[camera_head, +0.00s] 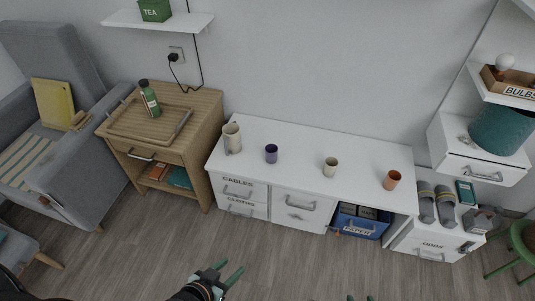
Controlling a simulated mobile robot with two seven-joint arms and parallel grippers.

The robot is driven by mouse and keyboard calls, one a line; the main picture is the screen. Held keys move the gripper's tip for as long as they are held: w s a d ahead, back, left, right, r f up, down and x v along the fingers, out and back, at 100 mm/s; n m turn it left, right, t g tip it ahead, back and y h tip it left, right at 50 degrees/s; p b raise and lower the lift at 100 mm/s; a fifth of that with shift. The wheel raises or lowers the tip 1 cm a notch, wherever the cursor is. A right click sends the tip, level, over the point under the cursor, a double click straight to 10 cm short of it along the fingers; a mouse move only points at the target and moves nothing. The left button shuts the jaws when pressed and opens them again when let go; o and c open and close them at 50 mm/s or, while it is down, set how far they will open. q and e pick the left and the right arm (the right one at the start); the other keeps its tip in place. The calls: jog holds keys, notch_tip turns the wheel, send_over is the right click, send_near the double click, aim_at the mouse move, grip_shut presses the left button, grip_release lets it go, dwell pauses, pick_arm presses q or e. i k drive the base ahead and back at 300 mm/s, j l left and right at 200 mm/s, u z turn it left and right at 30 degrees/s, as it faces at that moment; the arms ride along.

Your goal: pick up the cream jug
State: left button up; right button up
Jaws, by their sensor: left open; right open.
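A cream jug (232,138) stands upright near the left end of the low white cabinet top (300,158). A purple cup (271,153), a smaller cream cup (331,167) and an orange cup (392,180) stand to its right, spaced apart. My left gripper (231,268) is open and empty, low in the picture over the floor, in front of the cabinet and apart from the jug. My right gripper (360,298) shows only its fingertips at the bottom edge; they are apart, with nothing seen between them.
A wooden side table (204,104) with a tray and green bottle (149,99) stands left of the cabinet. A grey armchair (45,50) is further left. Slippers (426,202) lie on a lower unit at right. A blue box (362,222) sits in the cabinet's open bay.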

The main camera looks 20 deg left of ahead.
aim_at(232, 132)
jog(key=i+l+u, duration=0.45)
jog(key=i+l, duration=0.3)
